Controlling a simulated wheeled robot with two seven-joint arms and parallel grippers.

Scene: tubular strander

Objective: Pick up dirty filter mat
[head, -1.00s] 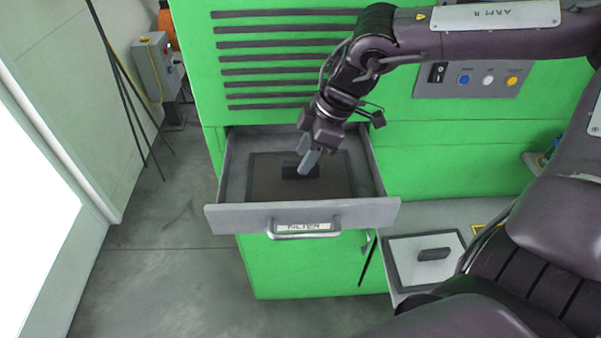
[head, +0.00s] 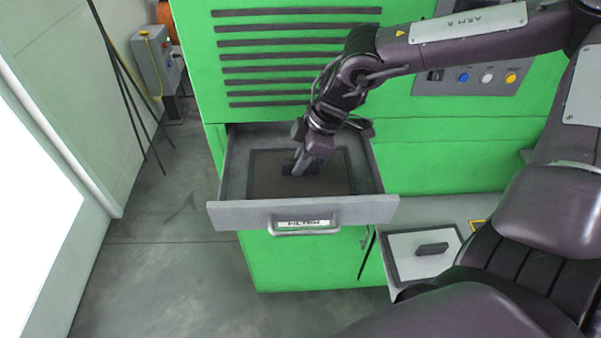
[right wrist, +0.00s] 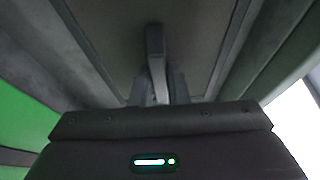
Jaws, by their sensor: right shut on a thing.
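The dirty filter mat (head: 327,184) is a brown panel with a dark frame and a dark block handle. It lies flat in the open drawer (head: 232,214) labelled FILTER. My right gripper (head: 298,170) reaches down into the drawer and is shut on the mat's handle. The right wrist view also shows the gripper (right wrist: 160,95) at the handle, with the mat (right wrist: 112,28) beyond it; the fingers are dim there. The mat shows no clear lift off the drawer floor. My left gripper is not in view.
A clean white filter mat (head: 405,259) with a dark handle lies on a grey surface right of the drawer. The green machine cabinet (head: 450,150) stands behind, with a button panel (head: 480,80).

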